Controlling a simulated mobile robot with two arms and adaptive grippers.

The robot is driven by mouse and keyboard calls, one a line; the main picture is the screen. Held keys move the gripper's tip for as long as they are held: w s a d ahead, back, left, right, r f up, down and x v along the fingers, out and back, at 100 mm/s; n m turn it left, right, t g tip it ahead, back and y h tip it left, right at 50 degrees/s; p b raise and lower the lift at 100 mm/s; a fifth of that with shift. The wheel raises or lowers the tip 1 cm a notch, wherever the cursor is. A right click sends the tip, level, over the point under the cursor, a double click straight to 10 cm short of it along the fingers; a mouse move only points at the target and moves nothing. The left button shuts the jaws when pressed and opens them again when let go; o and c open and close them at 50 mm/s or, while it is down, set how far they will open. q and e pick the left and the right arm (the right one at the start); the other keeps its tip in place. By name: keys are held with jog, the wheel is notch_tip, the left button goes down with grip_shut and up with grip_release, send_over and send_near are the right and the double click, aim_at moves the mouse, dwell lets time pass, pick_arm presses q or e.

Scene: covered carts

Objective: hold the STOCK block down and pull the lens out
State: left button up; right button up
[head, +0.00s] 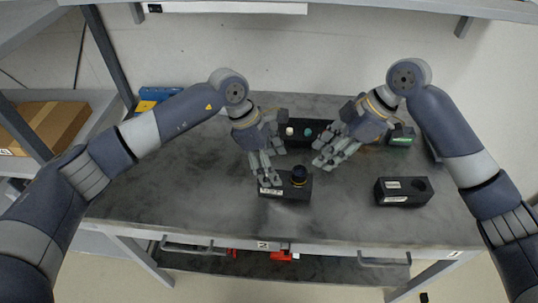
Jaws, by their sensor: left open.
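A black block (292,190) with a white label lies near the middle of the table, and a dark round lens (299,174) stands up from its right part. A second black block (391,196) with a white label and an empty round hole lies to the right. The lettering on both labels is too small to read, so I cannot tell which is STOCK. My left gripper (269,181) is open, pointing down at the left end of the first block; contact is unclear. My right gripper (324,163) is above and right of the lens, apart from it; its opening is unclear.
A black holder (309,124) with small round pieces stands behind my grippers. A green and black box (402,136) is at the back right. Blue and yellow items (160,94) lie at the back left. The grey table (200,195) is clear at left.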

aim_at(282, 178)
pick_arm(q)
jog(key=x, duration=0.8)
jog(key=shift+w, duration=0.1)
jog(key=c, duration=1.2)
